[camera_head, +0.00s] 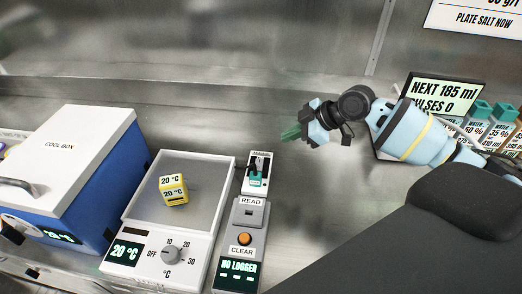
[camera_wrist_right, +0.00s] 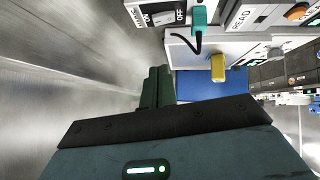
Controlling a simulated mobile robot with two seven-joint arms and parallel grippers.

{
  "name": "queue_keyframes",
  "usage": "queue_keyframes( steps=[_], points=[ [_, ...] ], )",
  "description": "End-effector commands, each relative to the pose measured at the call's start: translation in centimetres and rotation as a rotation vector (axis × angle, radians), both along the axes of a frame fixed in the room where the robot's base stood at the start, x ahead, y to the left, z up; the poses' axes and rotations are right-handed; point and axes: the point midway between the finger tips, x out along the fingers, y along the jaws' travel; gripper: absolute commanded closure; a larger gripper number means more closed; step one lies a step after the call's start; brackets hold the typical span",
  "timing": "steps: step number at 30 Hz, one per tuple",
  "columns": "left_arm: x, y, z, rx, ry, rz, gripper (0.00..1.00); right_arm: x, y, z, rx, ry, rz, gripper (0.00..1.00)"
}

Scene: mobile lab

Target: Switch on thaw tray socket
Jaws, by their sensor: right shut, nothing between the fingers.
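The socket (camera_head: 260,160) is a small white unit at the thaw tray's upper right corner in the head view. A teal plug (camera_head: 256,180) with a black cable sits in it. The thaw tray (camera_head: 222,178) holds a yellow cube (camera_head: 173,190) marked 20 °C. My right gripper (camera_head: 291,134) is shut and empty, up and right of the socket, apart from it. Its green fingers (camera_wrist_right: 157,86) show together in the wrist view. My left gripper is out of view.
A logger unit (camera_head: 254,238) with READ and CLEAR buttons stands right of the tray. A blue cool box (camera_head: 90,215) with a white lid stands left. Steel bench behind the socket is clear.

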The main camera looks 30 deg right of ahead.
Motion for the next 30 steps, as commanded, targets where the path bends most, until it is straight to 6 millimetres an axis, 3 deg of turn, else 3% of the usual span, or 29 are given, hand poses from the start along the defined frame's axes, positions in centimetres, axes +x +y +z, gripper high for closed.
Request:
queue_keyframes(
  steps=[8,14,28,30],
  points=[
    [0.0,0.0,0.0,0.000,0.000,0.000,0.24,0.1,0.1,0.0,0.001,-0.001,0.000,1.00],
    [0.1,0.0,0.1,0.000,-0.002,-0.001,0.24,1.0,0.9,-1.2,0.004,0.000,0.000,1.00],
    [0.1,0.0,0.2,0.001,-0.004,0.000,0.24,5.5,5.1,-7.1,0.004,0.000,0.001,1.00],
    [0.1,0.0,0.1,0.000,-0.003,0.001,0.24,5.5,4.7,-8.3,0.001,0.004,-0.002,1.00]
  ],
)
